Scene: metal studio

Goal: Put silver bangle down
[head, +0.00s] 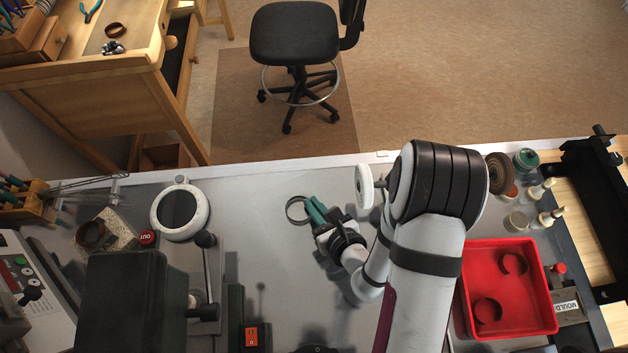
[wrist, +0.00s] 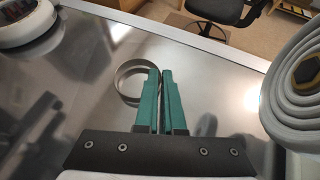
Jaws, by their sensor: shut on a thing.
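The silver bangle (head: 296,209) is a plain grey metal ring near the far edge of the metal bench, left of my arm in the head view. My gripper (head: 314,209) has green fingers and is shut on the bangle's right side. In the wrist view the bangle (wrist: 128,82) shows to the left of the closed fingertips (wrist: 160,72), its near right part hidden by them. I cannot tell whether the bangle touches the bench top.
A red tray (head: 546,308) with dark rings stands at the right. A round white-rimmed device (head: 201,222) and a copper-coloured ring on a block (head: 91,235) are at the left. Small bottles (head: 545,218) stand at the far right. The bench between (head: 270,270) is clear.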

